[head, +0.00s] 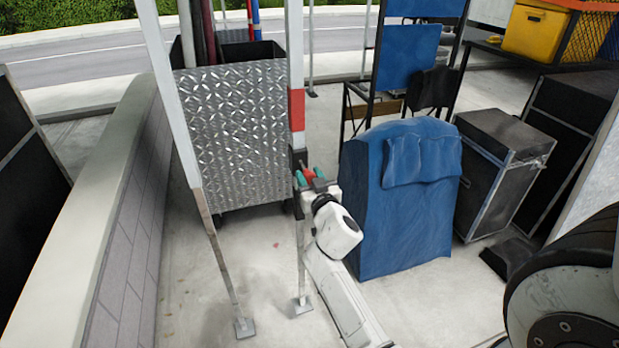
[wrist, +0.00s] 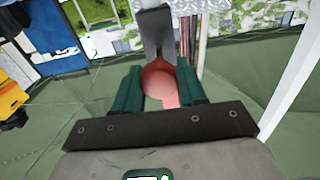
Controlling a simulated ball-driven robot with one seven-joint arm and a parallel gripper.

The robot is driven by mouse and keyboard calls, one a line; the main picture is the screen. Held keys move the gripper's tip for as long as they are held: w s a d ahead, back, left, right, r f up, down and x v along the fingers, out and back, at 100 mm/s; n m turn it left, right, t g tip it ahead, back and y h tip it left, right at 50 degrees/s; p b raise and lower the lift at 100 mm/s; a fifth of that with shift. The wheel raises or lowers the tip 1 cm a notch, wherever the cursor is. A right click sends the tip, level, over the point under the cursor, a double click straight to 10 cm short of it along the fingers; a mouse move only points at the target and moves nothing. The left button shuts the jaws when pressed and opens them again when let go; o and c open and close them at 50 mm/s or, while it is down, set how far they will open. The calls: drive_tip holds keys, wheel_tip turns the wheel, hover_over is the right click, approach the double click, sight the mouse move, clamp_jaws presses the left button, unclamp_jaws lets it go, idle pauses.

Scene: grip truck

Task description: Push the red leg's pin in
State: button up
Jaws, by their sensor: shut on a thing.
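The red leg is a slim upright post with a red band (head: 297,110) in the head view, with a dark collar below the band. My gripper (head: 310,177) is at that collar. In the wrist view its two teal fingers (wrist: 158,88) are shut on a round red knob, the pin (wrist: 157,78), one finger on each side. A dark grey bracket (wrist: 154,30) lies just beyond the knob. The pin's shaft is hidden, so I cannot tell how deep it sits.
A diamond-plate metal cart (head: 235,135) stands left of the red leg, behind another pale post (head: 172,95). A blue-covered object (head: 405,225) is close on the right, with black cases (head: 495,165) beyond. A low wall (head: 125,210) runs along the left. Concrete floor between is clear.

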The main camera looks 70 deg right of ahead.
sight(304, 167)
clamp_jaws()
drive_tip(key=b+x, duration=0.1)
drive_tip(key=x, duration=0.3)
drive_tip(key=shift+w+d, duration=0.25)
drive_tip(key=shift+r, duration=0.1)
drive_tip(key=o, duration=0.6)
unclamp_jaws()
drive_tip(key=shift+c, duration=0.2)
drive_tip(key=o, duration=0.4)
drive_tip(key=shift+w+d, duration=0.1)
